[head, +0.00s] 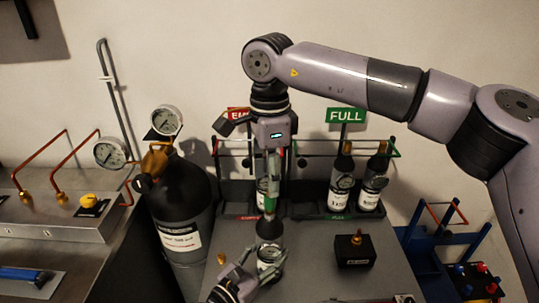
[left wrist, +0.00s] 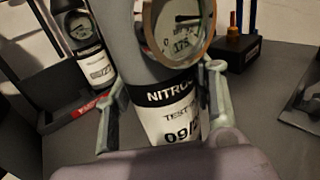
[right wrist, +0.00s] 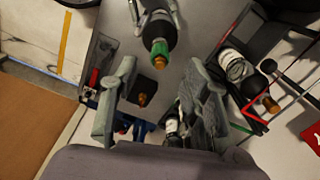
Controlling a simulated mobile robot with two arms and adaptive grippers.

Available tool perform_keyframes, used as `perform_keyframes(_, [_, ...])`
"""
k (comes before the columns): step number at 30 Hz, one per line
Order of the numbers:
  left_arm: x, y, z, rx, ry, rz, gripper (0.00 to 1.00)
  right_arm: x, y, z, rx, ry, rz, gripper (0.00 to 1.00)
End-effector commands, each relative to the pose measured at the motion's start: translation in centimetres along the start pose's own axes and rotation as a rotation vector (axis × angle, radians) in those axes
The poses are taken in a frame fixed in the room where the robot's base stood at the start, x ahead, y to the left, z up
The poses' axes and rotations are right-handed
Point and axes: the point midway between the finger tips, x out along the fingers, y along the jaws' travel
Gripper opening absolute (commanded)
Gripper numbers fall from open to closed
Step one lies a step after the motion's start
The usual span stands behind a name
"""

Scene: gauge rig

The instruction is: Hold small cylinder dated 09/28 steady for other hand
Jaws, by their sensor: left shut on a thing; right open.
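The small cylinder (head: 270,231) stands upright on the grey bench, dark with a white label, a gauge and a green collar. In the left wrist view its label (left wrist: 172,120) reads "NITRO", "TEST" and "09/", the rest hidden. My left gripper (head: 262,271) is shut around its body, one finger on each side. My right gripper (head: 271,183) points down above the cylinder's top, open. In the right wrist view, the green collar (right wrist: 159,50) lies beyond and between its open fingers; contact cannot be told.
Behind stands a rack with a green FULL sign (head: 345,116) over two cylinders, and a red sign (head: 238,115) partly hidden by my right arm. A black block with a brass fitting (head: 354,250) sits right on the bench. A large black cylinder (head: 180,215) with gauges stands left.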

Motion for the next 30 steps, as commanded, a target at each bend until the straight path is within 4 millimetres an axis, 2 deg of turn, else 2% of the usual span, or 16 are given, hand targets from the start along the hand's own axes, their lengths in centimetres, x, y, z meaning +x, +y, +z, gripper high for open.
perform_keyframes(3, [0.0,0.0,0.0,0.0,0.0,0.001,0.13,2.3,0.0,-0.1,0.0,0.001,0.003,0.43])
perform_keyframes(6, [0.0,0.0,0.0,0.0,0.0,0.001,0.13,3.9,0.0,-0.1,0.0,0.001,0.001,0.43])
perform_keyframes(12, [0.0,0.0,0.0,0.0,0.0,0.001,0.13,5.7,0.0,0.0,0.001,-0.001,-0.001,0.43])
perform_keyframes(23, [0.0,0.0,0.0,0.0,0.0,0.001,0.13,6.2,0.0,0.0,0.0,0.0,-0.001,0.43])
perform_keyframes(30, [0.0,0.0,0.0,0.0,0.0,0.001,0.13,6.1,0.0,0.0,0.0,0.0,-0.001,0.27])
